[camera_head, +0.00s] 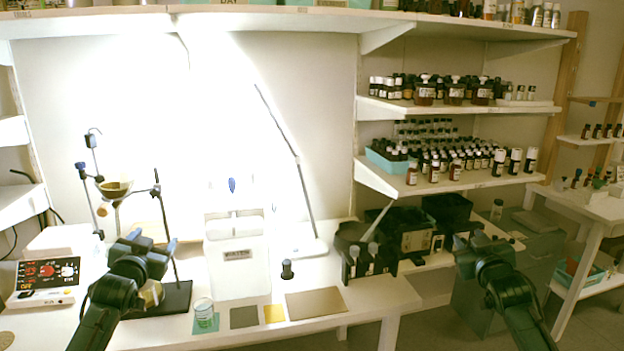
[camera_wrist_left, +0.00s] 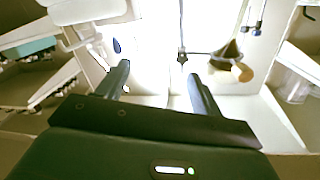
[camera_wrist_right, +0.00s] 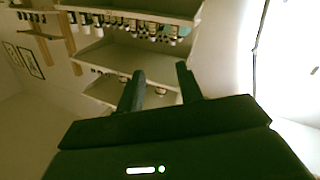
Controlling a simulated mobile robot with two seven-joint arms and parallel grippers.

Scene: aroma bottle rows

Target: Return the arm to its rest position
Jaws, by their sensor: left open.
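My left gripper (camera_head: 153,240) is raised over the left part of the white table, in front of the lab stand. It is open, and its fingers (camera_wrist_left: 160,85) stand apart with nothing between them in the left wrist view. My right gripper (camera_head: 472,240) is raised in front of the dark boxes at the table's right end. Its fingers (camera_wrist_right: 160,85) are apart and empty in the right wrist view, with shelves showing behind them. Both arms come up from the bottom edge of the head view. The left one hides part of the stand base.
A stand with a bowl (camera_head: 115,188) and a white balance-like device (camera_head: 236,255) stand on the table (camera_head: 375,300). A glass beaker (camera_head: 204,312), flat plates (camera_head: 315,303) and a small dark-capped bottle (camera_head: 287,269) are at the front. Shelves (camera_head: 470,182) hold many bottles.

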